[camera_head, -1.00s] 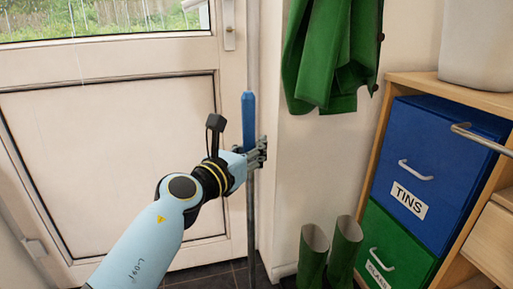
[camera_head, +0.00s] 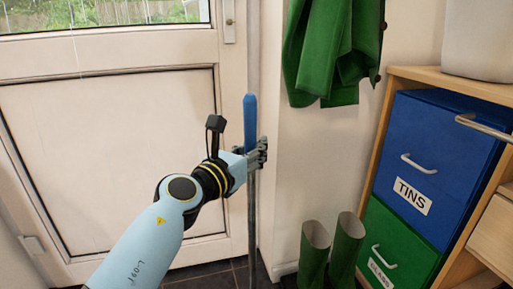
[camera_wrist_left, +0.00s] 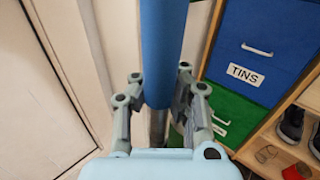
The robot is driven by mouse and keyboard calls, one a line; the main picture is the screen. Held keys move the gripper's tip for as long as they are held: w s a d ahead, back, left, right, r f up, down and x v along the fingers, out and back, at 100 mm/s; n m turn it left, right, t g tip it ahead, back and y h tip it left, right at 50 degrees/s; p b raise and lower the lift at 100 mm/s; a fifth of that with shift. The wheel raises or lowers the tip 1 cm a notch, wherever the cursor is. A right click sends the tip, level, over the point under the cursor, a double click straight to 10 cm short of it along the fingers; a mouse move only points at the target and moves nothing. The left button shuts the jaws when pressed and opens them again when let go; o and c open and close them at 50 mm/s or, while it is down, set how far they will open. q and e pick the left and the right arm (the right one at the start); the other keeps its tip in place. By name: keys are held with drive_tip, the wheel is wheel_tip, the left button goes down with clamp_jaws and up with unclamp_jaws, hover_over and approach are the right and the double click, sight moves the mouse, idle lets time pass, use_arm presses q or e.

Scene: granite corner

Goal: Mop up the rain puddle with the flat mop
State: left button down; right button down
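The upright mop handle has a blue grip (camera_head: 250,122) at its top and a thin grey pole (camera_head: 252,225) below it, in front of the door edge. My left gripper (camera_head: 257,154) is at the lower end of the blue grip. In the left wrist view, its two fingers (camera_wrist_left: 158,98) lie against both sides of the blue grip (camera_wrist_left: 163,50), shut on it. The mop's head is below the picture and hidden. The rain puddle is not in view. My right gripper is not in view.
A white door (camera_head: 115,130) stands behind my left arm. Green boots (camera_head: 328,252) stand right of the pole, under a hanging green coat (camera_head: 332,50). A wooden cabinet (camera_head: 407,75) with blue (camera_head: 440,150) and green (camera_head: 398,238) drawers fills the right. Dark floor tiles (camera_head: 215,278) show below.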

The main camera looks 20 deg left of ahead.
use_arm(q)
drive_tip(key=shift+f, duration=0.25)
